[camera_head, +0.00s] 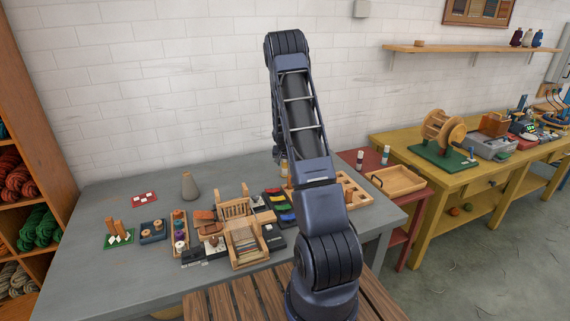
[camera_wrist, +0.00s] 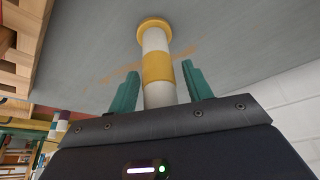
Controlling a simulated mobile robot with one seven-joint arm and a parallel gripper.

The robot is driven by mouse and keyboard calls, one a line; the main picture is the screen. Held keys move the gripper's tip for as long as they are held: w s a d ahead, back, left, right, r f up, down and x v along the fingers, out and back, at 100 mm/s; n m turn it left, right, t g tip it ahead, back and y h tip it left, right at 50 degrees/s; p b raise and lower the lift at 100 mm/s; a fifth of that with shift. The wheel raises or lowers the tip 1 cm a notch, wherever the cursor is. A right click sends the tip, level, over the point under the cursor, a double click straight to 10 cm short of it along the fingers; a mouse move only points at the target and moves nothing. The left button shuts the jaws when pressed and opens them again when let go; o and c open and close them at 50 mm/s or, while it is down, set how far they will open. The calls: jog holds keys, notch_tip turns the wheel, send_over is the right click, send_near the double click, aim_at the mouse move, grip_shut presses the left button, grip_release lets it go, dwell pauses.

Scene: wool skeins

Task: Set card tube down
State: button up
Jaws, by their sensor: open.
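The card tube (camera_wrist: 157,65), banded white and yellow with a wider yellow end, shows in the wrist view. Its wide end is toward the grey table (camera_wrist: 95,45), and it looks upright there; whether it touches the table is hard to tell. My gripper (camera_wrist: 164,85) has its two green fingers apart, one on each side of the tube, with a visible gap at both sides. In the head view a small yellowish part of the tube (camera_head: 284,168) shows beside my arm, which hides most of my gripper.
The grey table (camera_head: 90,275) holds wooden racks, a vase (camera_head: 189,186), trays and small boxes (camera_head: 153,231) near the tube. A wooden tray with holes (camera_head: 352,189) stands to its right. A white brick wall is behind. The table's left front is clear.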

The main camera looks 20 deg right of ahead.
jog(key=shift+r, duration=0.1)
jog(key=s+a+r+n, duration=0.1)
jog(key=s+a+r, duration=0.3)
jog(key=s+r, duration=0.55)
jog(key=s+a+r+n+y, duration=0.1)
jog(key=s+a+r, duration=0.4)
jog(key=r, duration=0.7)
jog(key=s+a+r+n, duration=0.1)
jog(key=s+a+r, duration=0.2)
jog(key=s+r, duration=0.65)
jog(key=s+a+r+n, duration=0.1)
jog(key=s+a+r, duration=0.1)
jog(key=s, duration=1.1)
jog(key=s+a+r+n+y, duration=0.1)
jog(key=s+a, duration=0.4)
jog(key=s, duration=0.7)
notch_tip(320, 180, up, 2)
jog(key=shift+s+a+r+n+t, duration=0.15)
jog(key=shift+s+a+n+t, duration=0.05)
jog(key=shift+s+n+t, duration=0.25)
